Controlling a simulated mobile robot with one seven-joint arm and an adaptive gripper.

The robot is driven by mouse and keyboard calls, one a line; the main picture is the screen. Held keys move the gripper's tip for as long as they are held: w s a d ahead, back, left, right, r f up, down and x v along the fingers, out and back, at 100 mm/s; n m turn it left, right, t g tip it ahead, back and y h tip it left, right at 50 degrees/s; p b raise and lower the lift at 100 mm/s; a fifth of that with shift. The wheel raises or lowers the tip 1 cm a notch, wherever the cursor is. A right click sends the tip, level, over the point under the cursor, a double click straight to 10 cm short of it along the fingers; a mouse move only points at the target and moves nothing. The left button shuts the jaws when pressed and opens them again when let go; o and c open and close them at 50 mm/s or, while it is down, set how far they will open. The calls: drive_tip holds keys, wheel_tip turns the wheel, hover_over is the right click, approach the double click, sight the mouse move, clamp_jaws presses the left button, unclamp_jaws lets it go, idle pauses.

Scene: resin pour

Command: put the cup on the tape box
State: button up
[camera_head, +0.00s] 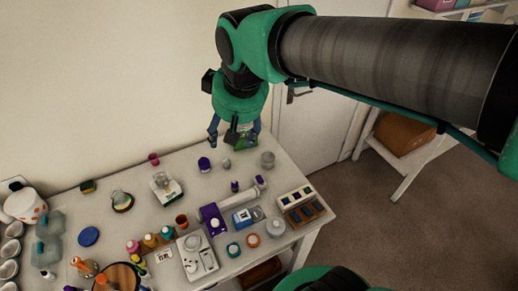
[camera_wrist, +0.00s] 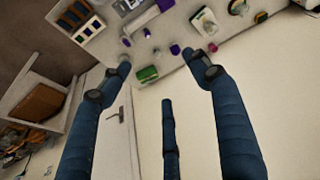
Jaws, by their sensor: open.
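A small magenta cup (camera_head: 153,158) stands near the back edge of the table; it also shows in the wrist view (camera_wrist: 212,47). A brown-orange cup (camera_head: 182,221) stands mid-table. I cannot tell which cup the task names. A green box (camera_head: 246,142) sits by the back edge, partly hidden behind my gripper in the head view; it is clear in the wrist view (camera_wrist: 148,75). It may be the tape box, but I cannot read it. My gripper (camera_head: 234,133) is open and empty, above the table's back edge, with its fingers spread wide (camera_wrist: 158,70).
A purple jar (camera_head: 204,164), a small grey cup (camera_head: 226,163) and a grey cylinder (camera_head: 267,159) stand along the back. A white scale (camera_head: 197,258), a wooden tray (camera_head: 305,212) and coloured bottles (camera_head: 150,241) crowd the front. Some bare tabletop lies between them.

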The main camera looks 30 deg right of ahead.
drive_tip(key=s+d+f+m+t, duration=0.1)
drive_tip(key=s+d+m, duration=0.1)
drive_tip(key=s, duration=0.9)
drive_tip(key=shift+s+d+f, duration=0.2)
drive_tip(key=shift+s+d, duration=0.15)
drive_tip(key=shift+d, duration=0.4)
drive_tip(key=shift+f, duration=0.15)
wheel_tip(320, 180, down, 11)
drive_tip(key=b, duration=1.1)
drive_tip(key=shift+f+b, duration=0.15)
drive_tip(key=shift+b, duration=0.2)
